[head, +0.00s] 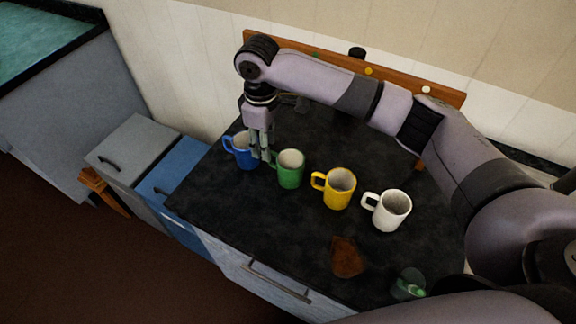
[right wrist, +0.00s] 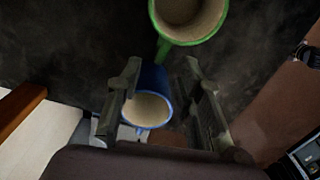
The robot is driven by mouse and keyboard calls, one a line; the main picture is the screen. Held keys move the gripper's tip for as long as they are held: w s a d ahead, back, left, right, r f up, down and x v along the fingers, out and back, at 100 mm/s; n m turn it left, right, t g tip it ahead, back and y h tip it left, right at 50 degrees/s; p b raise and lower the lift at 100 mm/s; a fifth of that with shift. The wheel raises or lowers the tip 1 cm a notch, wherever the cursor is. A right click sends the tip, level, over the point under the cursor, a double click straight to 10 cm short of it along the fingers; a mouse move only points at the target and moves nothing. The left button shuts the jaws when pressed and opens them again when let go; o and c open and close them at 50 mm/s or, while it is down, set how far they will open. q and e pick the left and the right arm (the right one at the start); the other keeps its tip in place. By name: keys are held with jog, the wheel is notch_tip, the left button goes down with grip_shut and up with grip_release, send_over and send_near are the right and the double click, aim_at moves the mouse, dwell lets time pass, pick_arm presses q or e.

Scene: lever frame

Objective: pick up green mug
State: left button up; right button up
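The green mug (head: 291,171) stands upright on the dark countertop, second from the left in a row of mugs, its handle on its left side. My right gripper (head: 262,152) points down between the blue mug (head: 243,152) and the green mug, close to the green handle. In the right wrist view its two fingers (right wrist: 162,66) are apart, with the green mug (right wrist: 188,20) beyond the tips at the top. The green handle shows near the gap between the tips; I cannot tell whether they touch it. The blue mug (right wrist: 148,103) shows between the fingers. My left gripper is not in view.
A yellow mug (head: 339,189) and a white mug (head: 391,211) stand to the right of the green one. A brown item (head: 347,257) and a small greenish item (head: 409,284) lie nearer the front. A wooden board (head: 325,62) with knobs runs along the back wall.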

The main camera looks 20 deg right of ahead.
aim_at(290, 166)
jog(key=f, duration=0.1)
jog(key=f+p, duration=0.1)
jog(key=f, duration=0.2)
jog(key=shift+d+p, duration=0.25)
jog(key=shift+p, duration=0.1)
jog(key=shift+f, duration=0.7)
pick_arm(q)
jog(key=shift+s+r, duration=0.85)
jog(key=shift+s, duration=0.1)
pick_arm(e)
jog(key=shift+c, duration=0.5)
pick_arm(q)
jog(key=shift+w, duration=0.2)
pick_arm(e)
grip_shut()
jog(key=shift+r, duration=0.1)
